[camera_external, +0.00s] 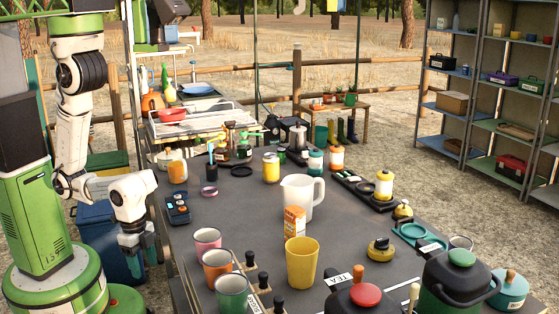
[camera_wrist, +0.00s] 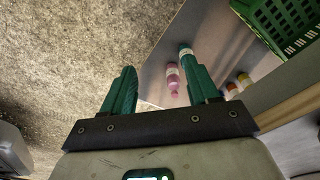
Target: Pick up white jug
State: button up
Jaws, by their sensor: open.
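The white jug (camera_external: 302,192) stands upright near the middle of the dark tabletop, its handle toward the right. The jug does not show in the wrist view.
A yellow cup (camera_external: 302,263) and several coloured cups stand in front of the jug. The wrist view shows bare ground, small bottles and a green crate (camera_wrist: 285,22).

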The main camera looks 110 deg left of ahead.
jog(key=o, duration=0.4)
jog(key=w+d+r+n+t+h+p, duration=0.1)
jog(key=w+d+r+t+h+p, duration=0.25)
jog(key=w+r, duration=1.1)
jog(key=w+a+r+n+y+b, duration=0.25)
jog(key=w+a+r+n, duration=0.25)
jog(key=w+a+n, duration=0.7)
jog(key=w+a+r+n+y+b, duration=0.3)
jog(key=w+a+n, duration=0.5)
jog(key=w+a, duration=0.7)
notch_tip(320, 180, up, 3)
jog(key=n+g+h+b, duration=0.15)
jog(key=n+g, duration=0.25)
jog(key=n, duration=0.5)
send_over(315, 179)
jog(key=shift+w+d+r, duration=0.15)
jog(key=shift+w+r, duration=0.05)
jog(key=shift+w, duration=0.05)
jog(key=shift+s+f+n, duration=0.15)
jog(key=shift+s+n, duration=0.1)
jog(key=shift+n, duration=0.15)
jog(key=shift+g, duration=0.25)
jog(key=f, duration=0.4)
jog(key=shift+a+f+b, duration=0.2)
jog(key=shift+f+b, duration=0.05)
jog(key=shift+b, duration=0.1)
jog(key=shift+w+a+f, duration=0.15)
jog(key=shift+f, duration=1.35)
jog(key=shift+w+a+f, duration=0.15)
jog(key=shift+f, duration=1.3)
